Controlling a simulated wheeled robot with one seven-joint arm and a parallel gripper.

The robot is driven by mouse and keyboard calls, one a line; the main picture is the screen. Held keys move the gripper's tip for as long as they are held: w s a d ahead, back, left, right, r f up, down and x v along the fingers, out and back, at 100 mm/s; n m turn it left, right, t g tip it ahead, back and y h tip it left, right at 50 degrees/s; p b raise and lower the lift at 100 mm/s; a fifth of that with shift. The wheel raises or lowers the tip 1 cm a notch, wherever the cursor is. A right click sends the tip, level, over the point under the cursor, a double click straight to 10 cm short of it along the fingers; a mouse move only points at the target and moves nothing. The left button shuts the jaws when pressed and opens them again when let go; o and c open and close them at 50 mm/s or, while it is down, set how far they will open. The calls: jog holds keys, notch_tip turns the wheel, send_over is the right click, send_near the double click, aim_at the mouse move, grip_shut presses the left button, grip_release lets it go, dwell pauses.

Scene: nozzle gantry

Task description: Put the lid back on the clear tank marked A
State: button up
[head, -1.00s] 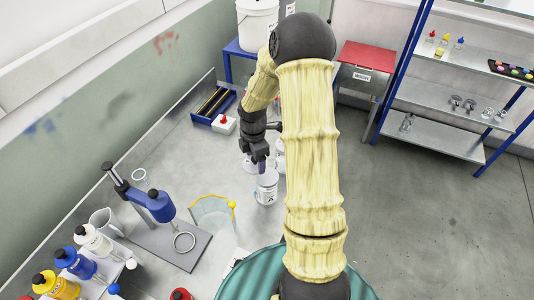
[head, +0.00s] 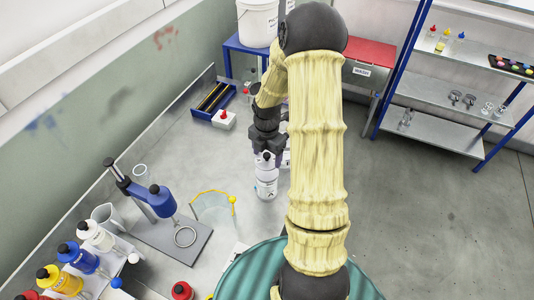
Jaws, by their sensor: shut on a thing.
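A small clear tank with a white label (head: 265,188) stands upright on the grey bench, left of my arm. The mark on its label is too small to read surely. My gripper (head: 265,155) points down over this tank and is shut on a pale lid (head: 265,163). The lid is at the tank's top, in line with it; I cannot tell whether it rests on the rim or hangs just above. My arm hides part of the bench and other pale containers (head: 286,158) just right of the tank.
A blue press (head: 155,203) and several bottles (head: 95,235) are further left. Bare bench lies between.

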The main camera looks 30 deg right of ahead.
jog(key=shift+f+b, duration=2.1)
jog(key=shift+f, duration=0.75)
jog(key=shift+r+p, duration=0.2)
jog(key=shift+p, duration=0.35)
jog(key=shift+f+p, duration=0.2)
jog(key=shift+p, duration=0.15)
dwell(0.5)
dwell(0.3)
jog(key=o, duration=1.1)
jog(key=shift+c, duration=0.2)
jog(key=shift+o, duration=0.3)
jog(key=shift+r, duration=0.15)
